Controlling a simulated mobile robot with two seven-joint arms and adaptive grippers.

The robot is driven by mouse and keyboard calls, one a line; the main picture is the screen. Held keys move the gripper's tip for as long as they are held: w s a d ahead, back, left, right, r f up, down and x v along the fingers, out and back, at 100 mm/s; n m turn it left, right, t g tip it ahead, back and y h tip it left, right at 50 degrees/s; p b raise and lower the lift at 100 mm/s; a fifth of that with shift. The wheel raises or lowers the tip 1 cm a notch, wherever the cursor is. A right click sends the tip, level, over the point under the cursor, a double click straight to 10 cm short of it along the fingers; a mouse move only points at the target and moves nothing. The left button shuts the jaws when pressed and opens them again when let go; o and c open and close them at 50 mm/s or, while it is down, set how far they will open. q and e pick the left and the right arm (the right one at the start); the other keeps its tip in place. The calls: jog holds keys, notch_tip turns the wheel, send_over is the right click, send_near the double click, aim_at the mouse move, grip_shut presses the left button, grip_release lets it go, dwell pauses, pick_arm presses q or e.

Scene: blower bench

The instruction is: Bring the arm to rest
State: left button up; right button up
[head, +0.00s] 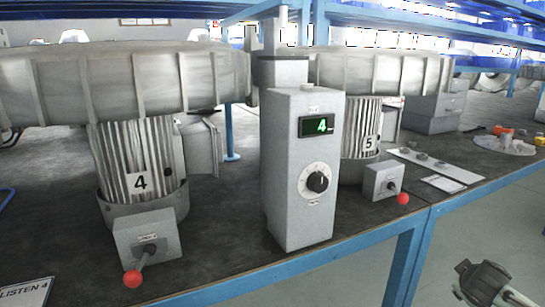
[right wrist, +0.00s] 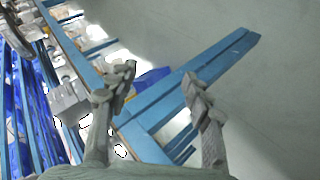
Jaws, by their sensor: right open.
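My right gripper (head: 484,283) shows at the lower right of the head view, beyond the bench's front edge and over the floor. In the right wrist view its two fingers (right wrist: 160,85) are spread apart with nothing between them. Blower 4 (head: 137,165) stands at the left with a red-knobbed lever (head: 132,279) in front. Blower 5 (head: 360,135) stands behind the grey control box, with its own red-knobbed lever (head: 402,199). My left gripper is not in view.
The grey control box (head: 303,160) shows a green 4 and a dial. The blue bench frame (head: 404,262) runs along the front edge. A card reading LISTEN 4 (head: 26,291) lies at the lower left. Open floor (head: 470,240) lies at the right.

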jog(key=s+d+f+n+g, duration=0.2)
jog(key=s+d+f+n, duration=0.2)
jog(key=s+f, duration=1)
jog(key=s+a+f+m+y, duration=0.1)
jog(key=a+f, duration=0.3)
jog(key=a, duration=0.5)
jog(key=s+a+f+m+g+y, duration=0.1)
jog(key=s+a+f+m+y, duration=0.1)
jog(key=a, duration=0.7)
jog(key=s+a+f+m+g+y, duration=0.1)
jog(key=s+a+f+m+y, duration=0.1)
jog(key=s+a+f, duration=0.3)
jog(key=a+f+y, duration=0.1)
jog(key=a+f, duration=0.1)
jog(key=a, duration=0.2)
jog(key=shift+s, duration=0.25)
